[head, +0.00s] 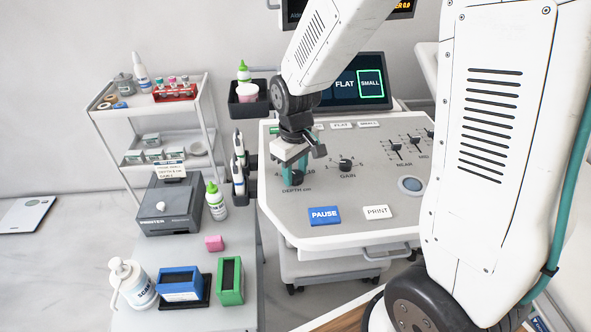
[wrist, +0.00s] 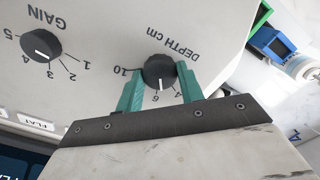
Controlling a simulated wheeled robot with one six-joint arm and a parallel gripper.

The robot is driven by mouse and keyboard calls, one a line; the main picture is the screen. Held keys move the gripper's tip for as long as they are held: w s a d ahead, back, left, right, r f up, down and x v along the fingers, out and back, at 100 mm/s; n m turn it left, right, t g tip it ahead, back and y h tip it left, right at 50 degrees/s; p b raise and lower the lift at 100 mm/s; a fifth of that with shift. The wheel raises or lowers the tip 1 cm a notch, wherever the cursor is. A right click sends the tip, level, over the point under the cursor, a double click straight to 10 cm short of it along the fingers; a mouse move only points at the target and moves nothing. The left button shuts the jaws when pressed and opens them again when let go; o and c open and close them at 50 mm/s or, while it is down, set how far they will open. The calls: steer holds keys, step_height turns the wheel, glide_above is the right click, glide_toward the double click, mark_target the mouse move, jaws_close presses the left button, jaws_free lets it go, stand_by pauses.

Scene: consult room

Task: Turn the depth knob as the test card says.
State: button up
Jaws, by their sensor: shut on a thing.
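The gain knob (head: 345,164) is right of the depth knob, its pointer near 3 in the wrist view. PAUSE (head: 324,215) and PRINT (head: 377,212) buttons lie nearer the panel's front. Sliders (head: 397,151) stand further right.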

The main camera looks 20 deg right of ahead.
mark_target(295, 175)
steer(key=shift+m, duration=1.2)
steer(key=o, duration=1)
step_height(295, 175, up, 8)
steer(key=shift+f, duration=0.1)
